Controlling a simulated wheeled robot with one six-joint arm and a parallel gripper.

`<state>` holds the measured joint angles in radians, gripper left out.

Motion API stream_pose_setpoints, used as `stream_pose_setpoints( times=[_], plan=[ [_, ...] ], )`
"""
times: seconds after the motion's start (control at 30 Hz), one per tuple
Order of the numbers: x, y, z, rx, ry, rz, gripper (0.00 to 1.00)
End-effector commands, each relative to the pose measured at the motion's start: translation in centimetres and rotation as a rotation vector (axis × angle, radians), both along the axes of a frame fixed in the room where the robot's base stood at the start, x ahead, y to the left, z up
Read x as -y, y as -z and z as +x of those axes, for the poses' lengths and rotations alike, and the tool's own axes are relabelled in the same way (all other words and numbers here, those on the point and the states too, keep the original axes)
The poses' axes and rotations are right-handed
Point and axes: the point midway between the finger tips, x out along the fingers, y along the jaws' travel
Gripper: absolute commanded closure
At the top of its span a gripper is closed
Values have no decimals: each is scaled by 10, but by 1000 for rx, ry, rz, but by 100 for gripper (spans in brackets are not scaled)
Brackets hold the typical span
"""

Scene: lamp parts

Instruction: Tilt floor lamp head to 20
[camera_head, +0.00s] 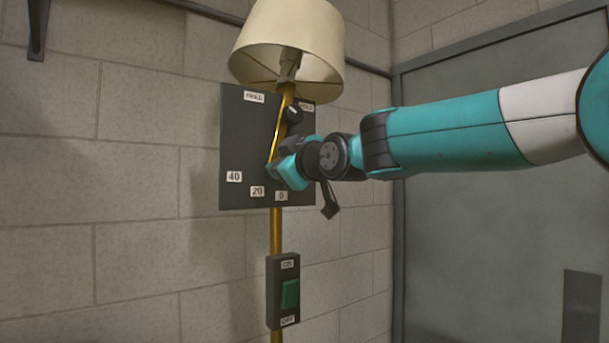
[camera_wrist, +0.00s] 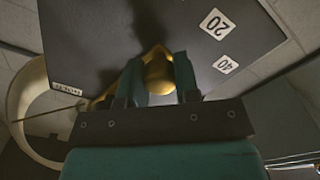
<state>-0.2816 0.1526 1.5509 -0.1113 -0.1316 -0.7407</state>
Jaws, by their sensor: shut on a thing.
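The floor lamp's cream shade (camera_head: 290,40) is tilted at the top of a brass pole (camera_head: 276,232). A dark panel (camera_head: 240,140) behind it carries the labels 40 (camera_head: 234,177), 20 (camera_head: 257,191) and 0 (camera_head: 281,196). A brass rod (camera_head: 275,130) slants down and left from the head across the panel, roughly toward the 20. My gripper (camera_head: 280,170) hides its lower end. In the wrist view, the gripper (camera_wrist: 158,80) is shut on the rod's brass end (camera_wrist: 158,73).
A box with a green ON/OFF switch (camera_head: 289,294) is on the pole below the panel. A block wall (camera_head: 130,150) is behind, with a black bracket (camera_head: 38,28) at upper left. A grey door (camera_head: 500,240) is at right, with open space before it.

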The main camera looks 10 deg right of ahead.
Motion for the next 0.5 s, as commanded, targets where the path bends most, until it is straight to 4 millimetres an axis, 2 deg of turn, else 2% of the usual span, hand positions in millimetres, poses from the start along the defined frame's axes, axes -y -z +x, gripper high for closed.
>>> stream_pose_setpoints(
  times=[0.1,0.47,0.5],
  plan=[
    [-9,-1,-4,-22,-8,59,100],
    [-10,-4,-5,-35,-6,87,100],
    [-10,-4,-5,-35,-6,87,66]
  ],
)
